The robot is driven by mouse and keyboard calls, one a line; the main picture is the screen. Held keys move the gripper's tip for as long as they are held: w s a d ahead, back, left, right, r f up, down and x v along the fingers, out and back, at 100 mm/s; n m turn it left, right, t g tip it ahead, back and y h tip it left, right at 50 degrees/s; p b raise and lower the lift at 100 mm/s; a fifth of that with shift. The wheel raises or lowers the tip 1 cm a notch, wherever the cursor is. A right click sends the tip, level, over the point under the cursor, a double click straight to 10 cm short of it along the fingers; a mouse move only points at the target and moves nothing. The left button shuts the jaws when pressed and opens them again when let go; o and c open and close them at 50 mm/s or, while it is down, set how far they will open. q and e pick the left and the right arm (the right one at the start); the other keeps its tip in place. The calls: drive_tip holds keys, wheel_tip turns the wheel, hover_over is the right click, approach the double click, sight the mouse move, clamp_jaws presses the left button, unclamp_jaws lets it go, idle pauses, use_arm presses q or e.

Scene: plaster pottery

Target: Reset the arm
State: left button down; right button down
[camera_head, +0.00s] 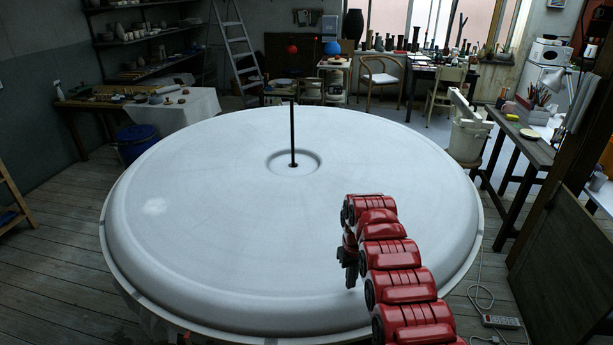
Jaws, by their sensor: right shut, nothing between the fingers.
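My right arm, red and segmented, reaches up from the lower right over the large round white plaster form. Its dark gripper (350,278) hangs below the arm's far end, pointing down over the right front part of the plaster form (220,220). The fingers are shut with nothing held. I cannot tell how far they are above the white surface. My left gripper is not in view.
A thin dark rod (292,135) stands upright in the central hollow of the form. A white bucket (468,138) and a workbench (520,140) stand at the right. A blue bin (138,142) stands at the left. The form's top is otherwise clear.

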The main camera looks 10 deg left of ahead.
drive_tip(key=shift+f+b, duration=0.8)
drive_tip(key=shift+f, duration=0.05)
idle(0.5)
drive_tip(key=shift+s+f, duration=0.1)
drive_tip(key=shift+f, duration=0.05)
drive_tip(key=shift+s, duration=0.1)
